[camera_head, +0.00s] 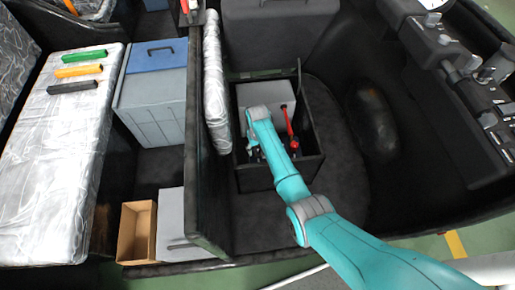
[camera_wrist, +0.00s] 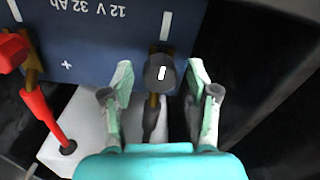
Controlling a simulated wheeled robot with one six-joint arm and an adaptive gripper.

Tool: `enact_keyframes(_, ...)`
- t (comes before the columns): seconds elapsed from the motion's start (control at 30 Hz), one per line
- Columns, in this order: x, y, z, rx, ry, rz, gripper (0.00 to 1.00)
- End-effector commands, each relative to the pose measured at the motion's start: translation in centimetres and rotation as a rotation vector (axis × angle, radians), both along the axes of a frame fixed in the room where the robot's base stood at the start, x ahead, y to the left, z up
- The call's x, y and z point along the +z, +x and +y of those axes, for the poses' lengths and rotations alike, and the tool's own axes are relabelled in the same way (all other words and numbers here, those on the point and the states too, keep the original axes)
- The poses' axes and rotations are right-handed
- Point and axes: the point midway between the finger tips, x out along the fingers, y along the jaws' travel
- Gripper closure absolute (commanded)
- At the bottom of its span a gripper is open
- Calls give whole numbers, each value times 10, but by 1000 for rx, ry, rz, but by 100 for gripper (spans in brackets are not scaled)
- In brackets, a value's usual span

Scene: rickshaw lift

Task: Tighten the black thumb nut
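The black thumb nut (camera_wrist: 159,73) is a round dark knob with a white mark on top. It sits at the near edge of a blue battery (camera_wrist: 95,35) labelled "12 V 32 Ah", seen upside down. My gripper (camera_wrist: 162,84) is open in the wrist view, one pale green finger on each side of the nut, with a visible gap to each. A dark cable with a brass-coloured lug runs down from beneath the nut. In the head view my gripper (camera_head: 254,154) reaches down into an open black box (camera_head: 279,176); the arm hides the nut there.
A red terminal cover and cable (camera_wrist: 38,108) stand left of the nut, near a plus sign. A pale grey block (camera_wrist: 88,130) lies below. The black box's walls surround my gripper. A silver-wrapped seat (camera_head: 60,150) holds green, orange and black handles.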

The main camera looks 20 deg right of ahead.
Motion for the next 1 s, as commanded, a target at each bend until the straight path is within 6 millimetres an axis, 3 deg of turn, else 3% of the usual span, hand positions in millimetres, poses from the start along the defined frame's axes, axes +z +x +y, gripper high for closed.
enact_keyframes(0.37,10,1,0,1,0,-2,40)
enact_keyframes(0.8,91,1,0,0,0,-3,40)
enact_keyframes(1.0,114,0,0,0,0,-1,40)
